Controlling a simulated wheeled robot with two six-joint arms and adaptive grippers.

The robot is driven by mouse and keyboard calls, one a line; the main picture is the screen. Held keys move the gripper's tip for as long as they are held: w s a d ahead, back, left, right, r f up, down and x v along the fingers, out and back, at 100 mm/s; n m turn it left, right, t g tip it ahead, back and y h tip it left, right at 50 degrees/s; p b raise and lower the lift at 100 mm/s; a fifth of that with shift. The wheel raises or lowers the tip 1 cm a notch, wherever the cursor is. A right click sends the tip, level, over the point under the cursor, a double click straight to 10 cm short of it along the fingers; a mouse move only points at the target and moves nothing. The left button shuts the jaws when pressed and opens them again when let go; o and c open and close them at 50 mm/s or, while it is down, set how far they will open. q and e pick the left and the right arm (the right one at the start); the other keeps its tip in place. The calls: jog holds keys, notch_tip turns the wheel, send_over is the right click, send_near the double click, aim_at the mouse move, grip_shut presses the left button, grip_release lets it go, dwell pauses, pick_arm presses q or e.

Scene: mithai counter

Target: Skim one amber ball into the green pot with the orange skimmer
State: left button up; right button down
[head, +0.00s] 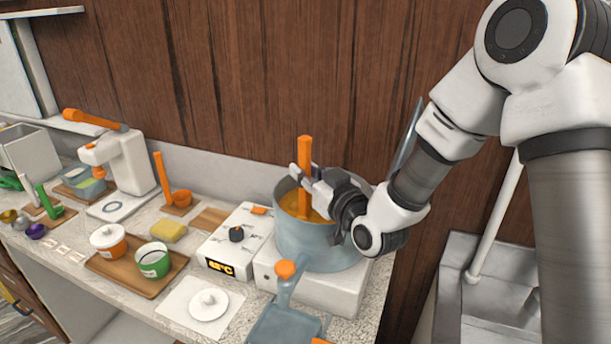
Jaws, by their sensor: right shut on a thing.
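My right gripper (322,190) is shut on the upright orange handle (304,155) over a large blue-grey pot (300,242). I take this for the orange skimmer; its lower end is down inside the pot and hidden. Amber-orange contents (290,202) show inside the rim, but I cannot make out single balls. The small green pot (153,266) stands uncovered on a wooden tray (122,281) at the left, with a pale inside. My left gripper is out of view.
An orange pot (110,251) with a white lid shares the tray. A white lid (208,304) lies on a white cloth right of it. A control box (228,250) reading about 45°C stands between tray and large pot. A blue-grey pan (280,320) is in front.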

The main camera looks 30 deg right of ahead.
aim_at(308, 142)
jog(key=shift+r+p, duration=2.05)
jog(key=shift+r, duration=1.3)
